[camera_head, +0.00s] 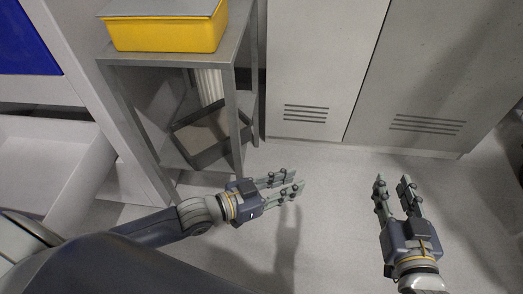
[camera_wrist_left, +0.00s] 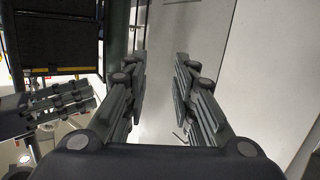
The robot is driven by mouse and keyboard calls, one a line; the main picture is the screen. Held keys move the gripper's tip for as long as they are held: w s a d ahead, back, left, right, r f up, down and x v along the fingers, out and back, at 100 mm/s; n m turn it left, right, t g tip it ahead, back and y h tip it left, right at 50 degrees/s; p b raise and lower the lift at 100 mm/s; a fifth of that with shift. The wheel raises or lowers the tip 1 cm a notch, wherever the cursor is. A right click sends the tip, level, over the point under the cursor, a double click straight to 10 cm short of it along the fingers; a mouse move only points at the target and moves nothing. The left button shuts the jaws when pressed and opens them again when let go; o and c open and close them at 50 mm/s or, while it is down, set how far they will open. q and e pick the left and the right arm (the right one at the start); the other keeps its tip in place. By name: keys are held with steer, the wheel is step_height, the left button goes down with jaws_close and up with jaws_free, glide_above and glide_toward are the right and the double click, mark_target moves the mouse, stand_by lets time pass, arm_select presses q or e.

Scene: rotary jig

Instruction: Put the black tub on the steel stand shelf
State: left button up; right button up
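The black tub (camera_head: 210,136) is a dark, open-topped box with a greyish inside. It sits low in the steel stand (camera_head: 232,103), behind its front leg, turned at an angle to the frame. Its outer parts are partly hidden by the stand's legs. My left gripper (camera_head: 294,182) is open and empty, in front of and to the right of the stand, apart from the tub. Its spread fingers also show in the left wrist view (camera_wrist_left: 159,80). My right gripper (camera_head: 392,182) is open and empty, further right, above the floor.
A yellow bin (camera_head: 165,35) with a grey top stands on the stand's upper shelf. A light ribbed object (camera_head: 209,85) is behind the tub. Grey cabinets (camera_head: 320,65) with vents close off the back. A white open bin (camera_head: 50,165) is at left. The floor between my grippers is clear.

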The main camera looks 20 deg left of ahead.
arm_select(q)
step_height(320, 180, up, 6)
steer(key=d+n+t+y, duration=0.2)
steer(key=a+r+n+t+y, duration=0.1)
steer(key=a+r+n+y, duration=0.2)
steer(key=a+y, duration=0.2)
steer(key=a, duration=0.3)
steer(key=shift+a+r+t+y, duration=0.3)
steer(key=shift+a+y, duration=0.05)
steer(key=shift+y, duration=0.05)
